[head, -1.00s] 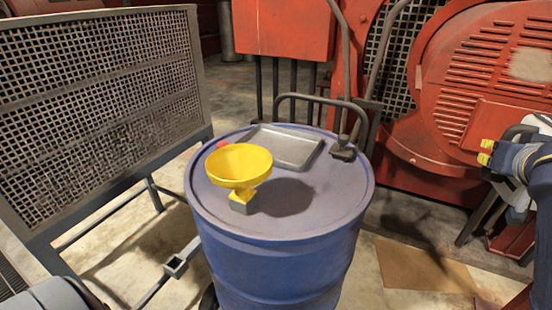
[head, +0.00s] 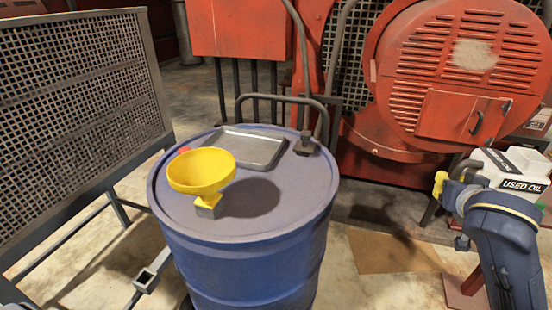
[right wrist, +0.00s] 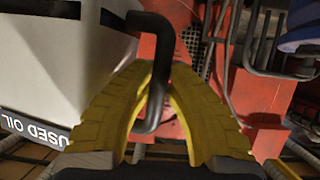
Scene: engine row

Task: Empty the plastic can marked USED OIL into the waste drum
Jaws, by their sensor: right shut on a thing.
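The white plastic can (head: 512,166) with a black USED OIL label is at the right of the head view, off to the right of the drum. My right gripper (head: 440,182) is at the can, and its yellow fingers (right wrist: 157,95) are shut on the can's dark bent handle (right wrist: 155,60) in the right wrist view. The can's white body (right wrist: 60,60) fills the left of that view. The blue waste drum (head: 250,260) stands upright in the middle, with a yellow funnel (head: 202,172) on its top. My left gripper is not in view.
A grey tray (head: 248,149) lies on the drum lid, with a red cap (head: 185,150) by the funnel. A trolley handle (head: 290,98) rises behind the drum. A mesh guard (head: 80,100) stands left, and red machinery (head: 450,75) fills the back right.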

